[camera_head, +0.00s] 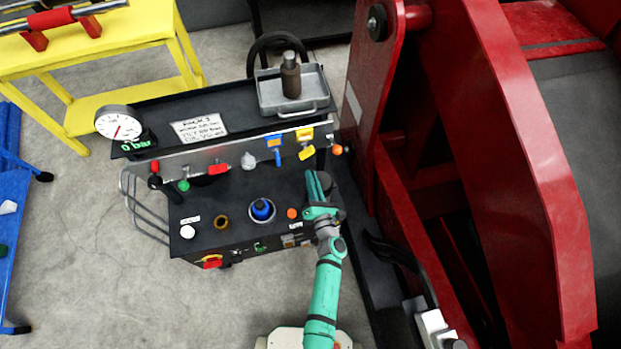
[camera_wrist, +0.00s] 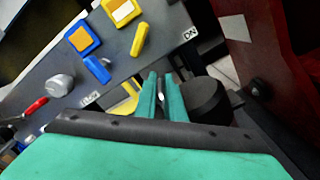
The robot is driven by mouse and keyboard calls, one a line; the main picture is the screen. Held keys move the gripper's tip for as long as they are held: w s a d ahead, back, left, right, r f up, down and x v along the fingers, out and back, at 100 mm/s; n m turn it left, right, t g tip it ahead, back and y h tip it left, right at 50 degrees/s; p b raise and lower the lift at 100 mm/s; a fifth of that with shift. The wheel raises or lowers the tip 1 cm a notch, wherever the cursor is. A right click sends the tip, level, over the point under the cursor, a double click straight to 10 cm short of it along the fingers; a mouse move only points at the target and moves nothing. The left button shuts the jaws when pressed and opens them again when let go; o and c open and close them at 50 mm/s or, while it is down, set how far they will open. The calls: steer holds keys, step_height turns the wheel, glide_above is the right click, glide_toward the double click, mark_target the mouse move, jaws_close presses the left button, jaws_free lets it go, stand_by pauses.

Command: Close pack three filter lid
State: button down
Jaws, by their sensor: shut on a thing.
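The pack three unit (camera_head: 189,130) is a black bench with a placard reading PACK 3. My gripper (camera_head: 314,186) is at the right end of its lower deck. In the wrist view my gripper's green fingers (camera_wrist: 162,92) are shut on a thin part between them, mostly hidden by the fingers. A black round piece, seemingly the filter lid (camera_wrist: 208,101), sits right against the right finger. It shows as a dark patch beside the fingers in the head view (camera_head: 329,183). How the lid sits on its filter body is hidden.
A blue valve (camera_wrist: 97,69) and a yellow valve (camera_wrist: 139,39) are on the panel behind the fingers. The large red machine frame (camera_head: 400,150) stands close on the right. A grey tray (camera_head: 310,98) with a brown cylinder is on the upper shelf.

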steer(key=shift+f, duration=0.1)
steer(key=c, duration=2.1)
jaws_free()
steer(key=shift+s, duration=0.1)
steer(key=v, duration=1)
steer(key=shift+s+d, duration=0.15)
steer(key=shift+s, duration=0.15)
steer(key=s+r+m+h, duration=0.1)
steer(key=s+r+m, duration=0.6)
steer(key=s+m, duration=0.2)
steer(key=s+r+m+g+h, duration=0.1)
steer(key=s+r+m+h, duration=0.1)
steer(key=s+r+m, duration=0.5)
steer(key=s+a+r+m+h, duration=0.1)
steer(key=s+r+m+h, duration=0.1)
steer(key=s+r+m, duration=0.5)
steer(key=shift+s+r+m+g, duration=0.15)
steer(key=shift+s+m, duration=0.55)
steer(key=shift+m, duration=0.7)
steer(key=shift+s+r+m+g, duration=0.1)
steer(key=shift+s+m, duration=0.6)
steer(key=shift+m, duration=0.7)
steer(key=shift+s+r+m+g, duration=0.15)
steer(key=shift+s+m, duration=0.5)
steer(key=shift+m, duration=0.75)
